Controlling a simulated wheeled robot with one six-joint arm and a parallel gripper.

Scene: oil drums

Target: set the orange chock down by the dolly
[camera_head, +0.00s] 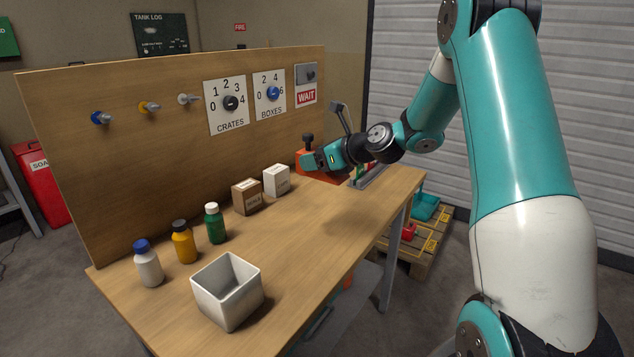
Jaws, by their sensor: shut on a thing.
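My gripper (312,161) is at the far end of the workbench, reaching in from the right. No dolly can be clearly made out. A grey flat surface (336,312) and a bit of orange show under the bench, mostly hidden by it.
The workbench (300,260) carries an open grey bin (228,290), several bottles and two small boxes (247,197). A backboard with knobs and dials stands behind. A grey lever fixture (370,175) is near my wrist. A loaded wooden pallet (425,255) lies beyond the bench.

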